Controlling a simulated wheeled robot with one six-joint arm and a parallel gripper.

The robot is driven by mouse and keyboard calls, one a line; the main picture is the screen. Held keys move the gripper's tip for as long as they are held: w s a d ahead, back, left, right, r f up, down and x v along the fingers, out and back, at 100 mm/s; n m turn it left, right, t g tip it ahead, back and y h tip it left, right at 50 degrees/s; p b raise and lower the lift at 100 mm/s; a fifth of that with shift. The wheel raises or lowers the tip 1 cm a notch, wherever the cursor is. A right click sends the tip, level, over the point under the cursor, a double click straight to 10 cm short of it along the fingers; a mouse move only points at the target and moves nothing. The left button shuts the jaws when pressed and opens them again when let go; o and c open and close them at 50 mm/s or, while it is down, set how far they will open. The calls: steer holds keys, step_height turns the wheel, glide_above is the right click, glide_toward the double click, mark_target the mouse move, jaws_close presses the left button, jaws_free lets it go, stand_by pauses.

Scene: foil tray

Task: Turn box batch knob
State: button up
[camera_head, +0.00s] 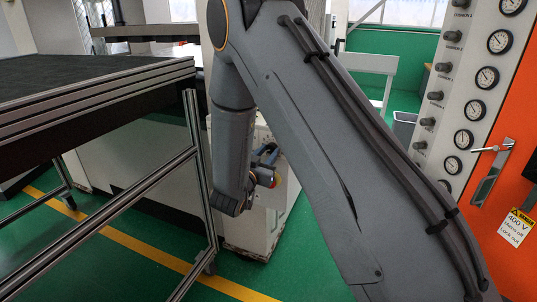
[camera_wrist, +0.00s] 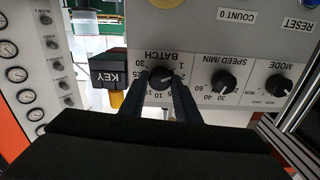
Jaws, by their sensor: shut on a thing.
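The batch knob (camera_wrist: 160,77) is a round black knob with a light pointer mark on a grey control box panel (camera_wrist: 203,55), seen upside down in the wrist view. Its dial numbers are partly hidden by the fingers. My gripper (camera_wrist: 161,84) has one dark finger on each side of the knob, closed on it at the tips. In the head view my arm covers much of the scene, and I cannot make out the fingers or the knob clearly there.
The speed knob (camera_wrist: 223,81) and mode knob (camera_wrist: 278,86) sit right of the batch knob in the wrist view. A black KEY block (camera_wrist: 107,72) stands close on the left. In the head view, a dark-topped table (camera_head: 90,75) is left and an orange cabinet (camera_head: 510,240) right.

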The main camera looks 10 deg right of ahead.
steer(key=m+b, duration=0.3)
steer(key=m, duration=0.2)
steer(key=shift+f+m, duration=0.15)
steer(key=shift+m, duration=0.25)
steer(key=m+b, duration=0.3)
steer(key=m, duration=0.1)
steer(key=shift+m, duration=0.4)
steer(key=o, duration=1)
steer(key=shift+o, duration=0.2)
steer(key=shift+s, duration=0.1)
steer(key=b+v, duration=0.1)
steer(key=v, duration=0.6)
steer(key=shift+s+a, duration=0.25)
steer(key=shift+s, duration=0.05)
